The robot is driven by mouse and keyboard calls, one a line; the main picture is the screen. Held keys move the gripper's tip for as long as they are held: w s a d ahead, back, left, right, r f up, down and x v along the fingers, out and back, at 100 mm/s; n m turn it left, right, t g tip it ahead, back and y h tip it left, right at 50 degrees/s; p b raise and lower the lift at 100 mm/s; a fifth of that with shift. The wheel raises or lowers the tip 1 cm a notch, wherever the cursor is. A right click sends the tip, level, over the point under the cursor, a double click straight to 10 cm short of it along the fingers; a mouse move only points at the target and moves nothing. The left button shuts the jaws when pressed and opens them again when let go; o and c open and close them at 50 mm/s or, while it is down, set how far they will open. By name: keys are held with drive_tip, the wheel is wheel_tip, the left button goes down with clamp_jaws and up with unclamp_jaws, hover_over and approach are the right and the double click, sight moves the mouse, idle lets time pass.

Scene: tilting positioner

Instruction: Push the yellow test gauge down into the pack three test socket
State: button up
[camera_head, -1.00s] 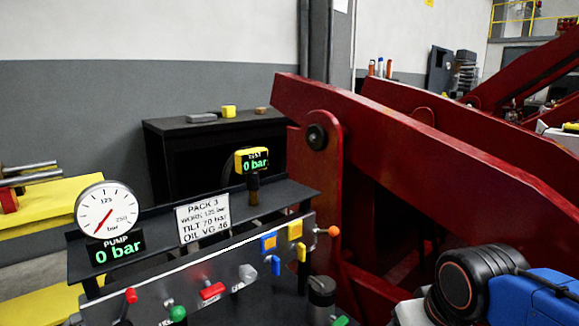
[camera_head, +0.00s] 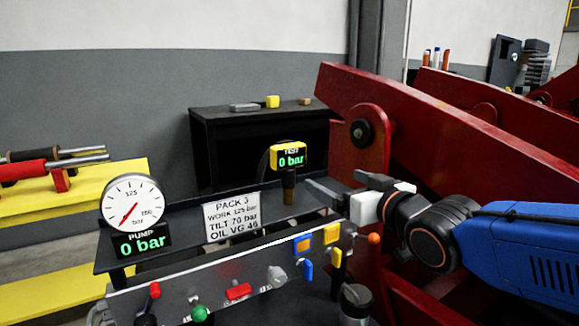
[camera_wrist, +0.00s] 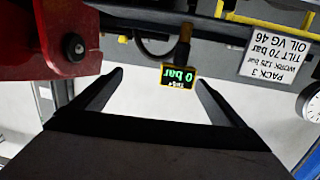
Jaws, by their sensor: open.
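The yellow test gauge (camera_head: 287,157) stands upright on a dark stem on the black shelf of the pack three panel. Its display reads 0 bar. The stem's lower end meets the shelf, and the socket itself cannot be made out. My gripper (camera_head: 318,190) is at the right of the gauge stem, its fingers pointing left toward it. In the wrist view the gauge (camera_wrist: 179,77) appears upside down, between and beyond the two open fingers of my gripper (camera_wrist: 158,84). The fingers look empty and apart from the gauge.
The pack three sign (camera_head: 232,216) and the round pump gauge (camera_head: 132,203), reading 0 bar, are left of the test gauge. Levers and buttons line the front panel (camera_head: 230,275). A large red beam (camera_head: 450,130) rises at the right. A black cabinet (camera_head: 225,125) stands behind.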

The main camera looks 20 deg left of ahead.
drive_tip(key=n+y, duration=0.1)
drive_tip(key=y, duration=0.1)
approach(291, 159)
drive_tip(key=x, duration=0.9)
drive_tip(key=shift+w+a, duration=0.1)
drive_tip(key=shift+w, duration=0.05)
drive_tip(key=x, duration=0.6)
drive_tip(key=shift+c, duration=0.6)
drive_tip(key=c, duration=1.3)
